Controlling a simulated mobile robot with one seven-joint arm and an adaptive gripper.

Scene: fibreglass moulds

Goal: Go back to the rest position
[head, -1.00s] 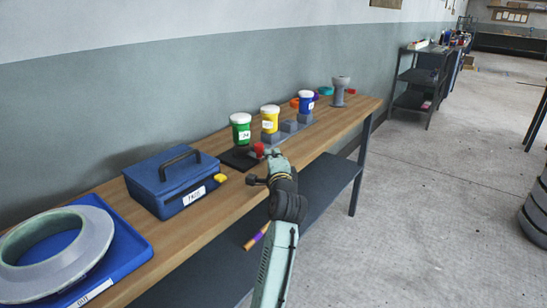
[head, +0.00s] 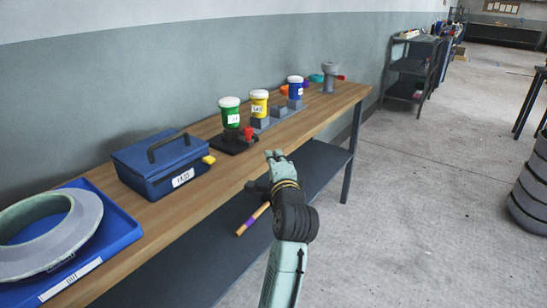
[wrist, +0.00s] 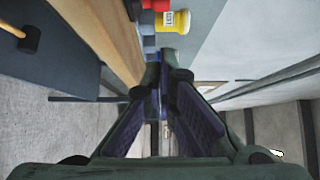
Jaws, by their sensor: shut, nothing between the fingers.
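My gripper (head: 271,156) is shut and empty. In the head view it stands in front of the wooden bench (head: 190,203), by its front edge, apart from the jars. In the wrist view my gripper's fingers (wrist: 162,58) come together at the top middle with nothing between them. The green jar (head: 230,117) is upright at the dark pad (head: 235,141), with a small red thing (head: 249,133) beside it.
A yellow jar (head: 259,104) and a blue jar (head: 295,88) stand by grey blocks. A blue box (head: 155,163) and a blue tray (head: 117,235) with a grey ring (head: 87,238) are at left. A lower shelf (head: 190,262) is below. Open floor (head: 420,200) lies right.

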